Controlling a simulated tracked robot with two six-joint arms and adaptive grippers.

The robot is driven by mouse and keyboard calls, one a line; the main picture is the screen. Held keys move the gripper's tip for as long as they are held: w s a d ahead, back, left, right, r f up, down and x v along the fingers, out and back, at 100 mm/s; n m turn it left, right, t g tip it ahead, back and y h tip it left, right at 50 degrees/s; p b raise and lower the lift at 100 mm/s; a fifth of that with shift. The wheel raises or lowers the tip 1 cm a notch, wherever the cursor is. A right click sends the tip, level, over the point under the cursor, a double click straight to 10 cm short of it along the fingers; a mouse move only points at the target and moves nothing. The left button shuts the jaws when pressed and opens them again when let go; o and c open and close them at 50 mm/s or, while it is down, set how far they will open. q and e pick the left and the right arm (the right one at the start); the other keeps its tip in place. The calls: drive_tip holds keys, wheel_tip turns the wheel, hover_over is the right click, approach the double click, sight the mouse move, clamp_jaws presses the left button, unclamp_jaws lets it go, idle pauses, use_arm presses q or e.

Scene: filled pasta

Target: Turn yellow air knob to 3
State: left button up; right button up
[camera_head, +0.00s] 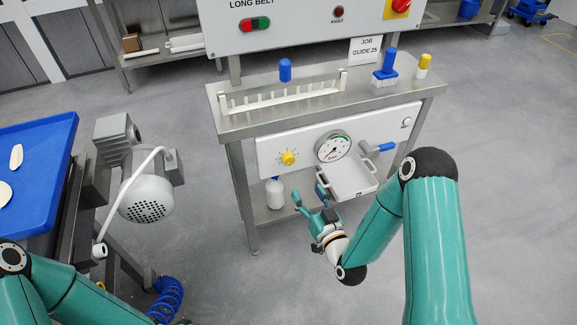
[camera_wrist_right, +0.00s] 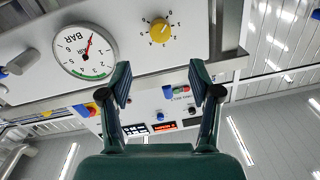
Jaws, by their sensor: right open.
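The yellow air knob (camera_head: 288,158) sits on the white front panel (camera_head: 268,148), left of the round pressure gauge (camera_head: 333,146). In the right wrist view, which is upside down, the knob (camera_wrist_right: 159,29) has a printed number scale around it; its pointer setting is too small to read surely. The gauge (camera_wrist_right: 85,52) is beside it with a red needle. My right gripper (camera_head: 309,194) is open and empty, below and in front of the panel, apart from the knob. Its two fingers (camera_wrist_right: 160,80) are spread in the wrist view. My left gripper is out of view; only its arm shows at lower left.
A white tray (camera_head: 367,190) hangs under the gauge, close to the right of my right gripper. A blue-handled valve (camera_head: 385,147) is farther right. A white bottle (camera_head: 274,194) stands on the lower shelf. The steel bench top (camera_head: 233,124) overhangs the panel.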

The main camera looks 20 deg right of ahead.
sight(290, 162)
drive_tip(key=w, duration=0.7)
drive_tip(key=w+a, duration=0.1)
drive_tip(key=w, duration=0.3)
drive_tip(key=shift+w, duration=0.3)
